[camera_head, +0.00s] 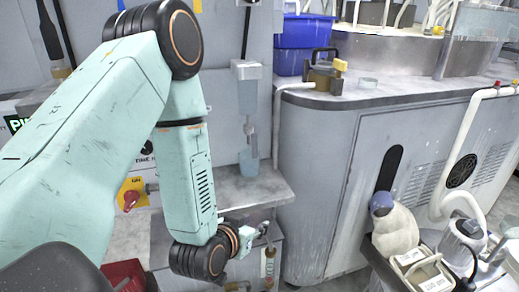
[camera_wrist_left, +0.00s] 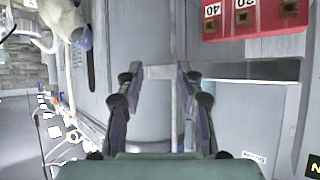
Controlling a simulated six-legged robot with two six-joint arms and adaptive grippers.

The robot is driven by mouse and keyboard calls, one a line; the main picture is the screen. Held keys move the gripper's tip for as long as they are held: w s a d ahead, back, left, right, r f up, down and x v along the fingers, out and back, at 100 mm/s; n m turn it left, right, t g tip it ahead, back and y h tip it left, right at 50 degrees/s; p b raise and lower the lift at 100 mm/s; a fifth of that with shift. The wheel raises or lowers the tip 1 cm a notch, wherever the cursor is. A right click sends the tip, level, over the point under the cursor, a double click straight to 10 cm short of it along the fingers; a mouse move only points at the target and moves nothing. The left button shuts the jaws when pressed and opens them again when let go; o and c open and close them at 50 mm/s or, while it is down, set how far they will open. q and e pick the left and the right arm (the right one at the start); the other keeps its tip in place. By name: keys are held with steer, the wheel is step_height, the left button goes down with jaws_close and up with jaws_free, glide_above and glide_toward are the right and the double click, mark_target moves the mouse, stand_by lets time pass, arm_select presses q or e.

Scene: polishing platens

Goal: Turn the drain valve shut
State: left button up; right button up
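My left arm comes in from the left, and my left gripper (camera_head: 258,230) is low beside the grey cabinet. In the left wrist view my left gripper (camera_wrist_left: 160,110) has its two dark fingers wide apart, with nothing held between them. A pale rounded surface and a thin upright strip show behind the fingers. I cannot pick out the drain valve for certain. A small upright fitting with yellow and red parts (camera_head: 268,264) is just below the gripper in the head view. My right gripper is not in view.
A red rotary switch (camera_head: 130,200) on a yellow plate is left of my forearm. A white pipe (camera_head: 455,150) runs down the cabinet at right. A red box (camera_wrist_left: 255,18) shows in the wrist view.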

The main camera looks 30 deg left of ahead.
mark_target(253, 145)
arm_select(q)
steer(key=w+a+r+n+t+y+b, duration=0.1)
steer(key=w+a+r+t+y, duration=0.15)
steer(key=r, duration=0.45)
steer(key=w+a+r+n+t+y+b, duration=0.1)
steer(key=w+a+r+t, duration=0.25)
steer(key=r, duration=0.25)
steer(key=b+x, duration=0.1)
steer(key=x, duration=0.6)
steer(key=shift+w+f+b, duration=0.1)
steer(key=shift+w+b, duration=0.15)
steer(key=shift+b, duration=0.1)
jaws_close()
